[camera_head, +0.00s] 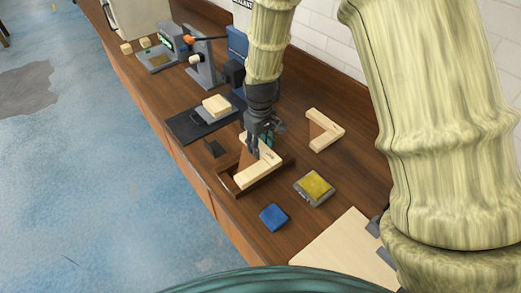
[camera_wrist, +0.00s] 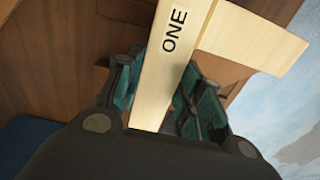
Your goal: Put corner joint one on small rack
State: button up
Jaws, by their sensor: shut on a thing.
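Corner joint one is a pale wooden L-shaped piece (camera_wrist: 165,75) with the label "ONE" on one leg, seen close up in the wrist view. My gripper (camera_wrist: 160,95) is shut on that leg, with teal finger pads on both sides of it. In the head view my gripper (camera_head: 256,152) points down onto the joint (camera_head: 262,172). The joint is at a small dark brown wooden rack (camera_head: 228,184), over or on its top; I cannot tell whether it touches the rack. The gripper hides part of the joint.
Another L-shaped joint (camera_head: 325,131) lies to the right on the brown bench. A yellow-topped sponge-like block (camera_head: 315,187) and a blue block (camera_head: 273,217) lie in front. A dark press plate (camera_head: 190,124) with a wooden block (camera_head: 216,105) is behind. A pale board (camera_head: 335,245) lies near me.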

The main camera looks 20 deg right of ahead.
jog(key=shift+f+p, duration=0.85)
jog(key=shift+f, duration=0.9)
jog(key=shift+f, duration=0.1)
jog(key=o, duration=1.2)
jog(key=shift+c, duration=0.2)
jog(key=shift+r+b, duration=2.15)
jog(key=shift+r, duration=4)
